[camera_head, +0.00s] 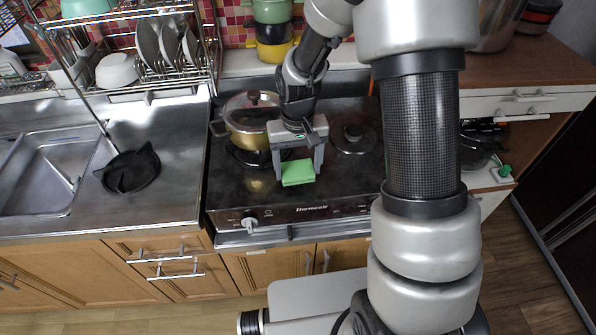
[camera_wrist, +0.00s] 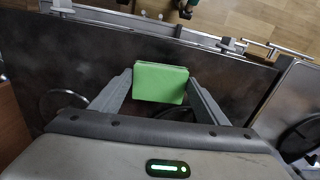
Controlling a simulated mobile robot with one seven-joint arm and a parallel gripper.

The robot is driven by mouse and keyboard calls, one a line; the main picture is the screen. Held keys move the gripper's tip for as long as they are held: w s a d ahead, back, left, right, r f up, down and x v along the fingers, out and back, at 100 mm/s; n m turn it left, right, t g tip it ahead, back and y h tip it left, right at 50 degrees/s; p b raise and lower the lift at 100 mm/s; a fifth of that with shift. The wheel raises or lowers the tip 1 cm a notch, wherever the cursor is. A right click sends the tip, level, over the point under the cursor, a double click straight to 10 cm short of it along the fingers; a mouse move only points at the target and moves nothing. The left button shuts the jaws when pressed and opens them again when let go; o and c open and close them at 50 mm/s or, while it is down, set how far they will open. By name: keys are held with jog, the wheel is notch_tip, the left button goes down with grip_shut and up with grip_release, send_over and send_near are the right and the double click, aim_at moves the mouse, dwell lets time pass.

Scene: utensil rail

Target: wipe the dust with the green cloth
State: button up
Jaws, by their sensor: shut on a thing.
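The green cloth (camera_head: 298,172) is a small folded block at the front of the dark stove top (camera_head: 240,190). It also shows in the wrist view (camera_wrist: 160,83), between the two fingers. My gripper (camera_head: 298,168) points down over the stove and is shut on the cloth; its fingers also show in the wrist view (camera_wrist: 160,97). I cannot tell whether the cloth touches the stove surface. Dull, smudged patches show on the dark stove top, but I cannot tell which are dust.
A gold pot (camera_head: 246,125) with a lid stands behind and left of my gripper. A black burner grate (camera_head: 130,171) rests on the steel counter at left. The stove's front-left area is clear.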

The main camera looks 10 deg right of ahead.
jog(key=shift+s+r+p, duration=0.1)
jog(key=shift+r+p, duration=1.7)
jog(key=shift+r, duration=1)
